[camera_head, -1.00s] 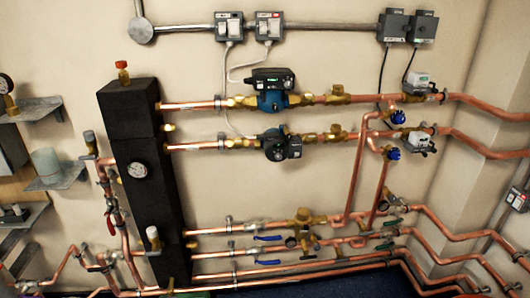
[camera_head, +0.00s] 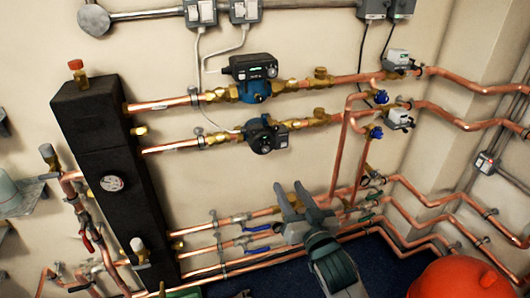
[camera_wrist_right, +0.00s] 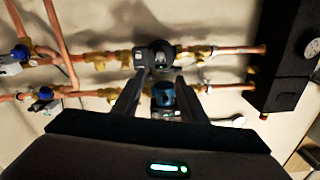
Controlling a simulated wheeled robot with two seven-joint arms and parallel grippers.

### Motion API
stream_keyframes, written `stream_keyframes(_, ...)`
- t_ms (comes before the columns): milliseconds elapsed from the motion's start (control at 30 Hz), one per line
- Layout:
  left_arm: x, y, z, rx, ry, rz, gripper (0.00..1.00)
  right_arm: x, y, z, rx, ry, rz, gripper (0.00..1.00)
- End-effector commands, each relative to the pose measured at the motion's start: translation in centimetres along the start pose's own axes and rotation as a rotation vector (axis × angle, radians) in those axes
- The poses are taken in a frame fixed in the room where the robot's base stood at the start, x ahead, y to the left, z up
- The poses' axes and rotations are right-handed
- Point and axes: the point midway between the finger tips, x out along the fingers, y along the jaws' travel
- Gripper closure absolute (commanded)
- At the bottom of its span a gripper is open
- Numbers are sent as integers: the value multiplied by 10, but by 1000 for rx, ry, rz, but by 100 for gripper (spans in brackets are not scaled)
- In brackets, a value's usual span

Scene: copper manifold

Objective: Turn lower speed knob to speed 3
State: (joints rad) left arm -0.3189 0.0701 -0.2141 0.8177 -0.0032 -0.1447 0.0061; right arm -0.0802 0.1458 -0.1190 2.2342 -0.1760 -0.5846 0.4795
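The lower pump (camera_head: 262,136), dark with a black round front, sits on the lower copper pipe. It carries the lower speed knob; its setting is too small to read. The upper pump (camera_head: 252,78) has a blue body and a black box on top. My right gripper (camera_head: 290,188) is below and right of the lower pump, apart from it, fingers spread and empty. The right wrist view looks inverted: the lower pump (camera_wrist_right: 156,54) shows just beyond the open fingertips, and the blue upper pump (camera_wrist_right: 165,98) shows between the fingers. My left gripper is out of view.
A black insulated column (camera_head: 110,175) with a gauge stands left. Copper pipes with blue-handled valves (camera_head: 258,228) run low along the wall, behind my right gripper. A red rounded object (camera_head: 458,280) is at bottom right. The wall between the lower pump and low pipes is bare.

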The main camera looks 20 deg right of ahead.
Motion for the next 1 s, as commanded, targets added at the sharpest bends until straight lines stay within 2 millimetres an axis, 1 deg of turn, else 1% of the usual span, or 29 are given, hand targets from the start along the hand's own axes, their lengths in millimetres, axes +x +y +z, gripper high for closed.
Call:
stream_keyframes(233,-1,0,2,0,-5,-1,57,4,0,0,-1,-1,0,61)
stream_keyframes(433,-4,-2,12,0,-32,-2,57,20,0,-1,-2,-1,1,61)
stream_keyframes(667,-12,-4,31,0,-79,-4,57,56,0,-2,-1,0,1,61)
stream_keyframes(900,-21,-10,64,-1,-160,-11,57,100,-1,-1,-1,-2,0,61)
stream_keyframes(1000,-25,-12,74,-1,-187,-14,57,118,0,-2,-1,-1,0,61)
